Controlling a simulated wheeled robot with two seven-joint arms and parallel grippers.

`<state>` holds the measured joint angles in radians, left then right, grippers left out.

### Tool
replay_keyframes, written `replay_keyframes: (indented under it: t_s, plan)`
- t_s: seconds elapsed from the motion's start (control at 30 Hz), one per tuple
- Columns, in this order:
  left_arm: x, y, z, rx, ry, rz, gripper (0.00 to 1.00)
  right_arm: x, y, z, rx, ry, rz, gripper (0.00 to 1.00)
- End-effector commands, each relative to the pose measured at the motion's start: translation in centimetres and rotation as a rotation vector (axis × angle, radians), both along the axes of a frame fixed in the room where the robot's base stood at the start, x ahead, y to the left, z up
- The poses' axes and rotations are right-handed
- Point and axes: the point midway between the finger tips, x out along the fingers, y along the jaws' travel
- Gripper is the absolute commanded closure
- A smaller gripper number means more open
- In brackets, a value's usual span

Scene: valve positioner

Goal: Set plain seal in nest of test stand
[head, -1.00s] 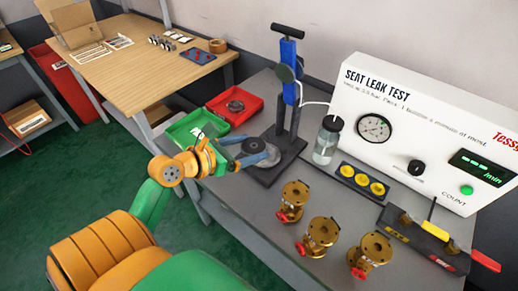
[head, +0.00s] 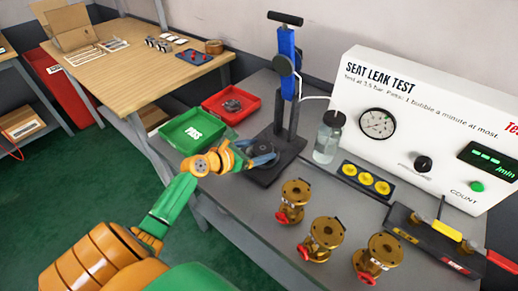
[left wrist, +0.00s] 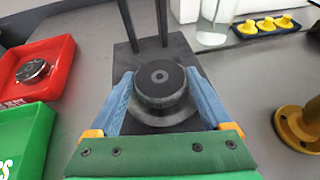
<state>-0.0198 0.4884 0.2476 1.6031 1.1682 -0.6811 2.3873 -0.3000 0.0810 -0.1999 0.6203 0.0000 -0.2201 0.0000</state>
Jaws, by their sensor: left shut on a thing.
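The test stand (head: 290,95) has a blue column, a black top handle and a dark base plate (head: 268,172). My left gripper (head: 262,153), with blue fingers, is over the base at the column's foot. In the left wrist view its fingers (left wrist: 160,85) are shut on the plain seal (left wrist: 160,76), a dark round disc with a small centre hole. The seal is over the nest (left wrist: 160,116), a wider grey round piece on the base. I cannot tell whether the seal touches the nest. My right gripper is not in view.
A green PASS tray (head: 190,132) and a red tray (head: 229,101) with a dark round part stand left of the stand. A water bottle (head: 328,138), yellow caps (head: 367,179), several brass valves (head: 320,237) and the white tester (head: 440,110) stand to the right.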

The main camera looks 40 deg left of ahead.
Motion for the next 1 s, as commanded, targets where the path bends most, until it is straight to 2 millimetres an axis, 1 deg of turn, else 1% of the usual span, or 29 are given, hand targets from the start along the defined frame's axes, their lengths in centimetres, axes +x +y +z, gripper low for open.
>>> replay_keyframes:
  t_s: [0.33,0.37,0.4,0.43,0.73,0.87,0.93,1.0]
  plan:
    - [0.0,0.0,-0.7,0.000,-0.002,0.001,1.00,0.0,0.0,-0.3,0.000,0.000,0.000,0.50]
    - [0.0,0.0,-0.8,0.000,0.000,0.000,0.15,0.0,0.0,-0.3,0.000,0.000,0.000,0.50]
    - [0.0,0.0,-0.8,0.000,0.000,0.000,0.04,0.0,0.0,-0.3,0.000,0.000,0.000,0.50]
    - [0.0,0.0,-0.8,0.000,0.000,0.000,0.00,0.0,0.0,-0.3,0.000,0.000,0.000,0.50]
    - [0.0,0.0,-0.7,0.000,0.000,0.000,0.00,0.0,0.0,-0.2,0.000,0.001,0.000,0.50]
    - [0.0,0.0,0.8,0.002,-0.002,-0.001,0.00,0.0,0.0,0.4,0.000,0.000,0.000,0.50]
    - [-1.4,0.3,1.0,0.000,0.003,0.000,0.00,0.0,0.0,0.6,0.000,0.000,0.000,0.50]
    - [-3.0,0.7,1.8,0.004,0.003,-0.001,0.00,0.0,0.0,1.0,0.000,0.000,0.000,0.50]
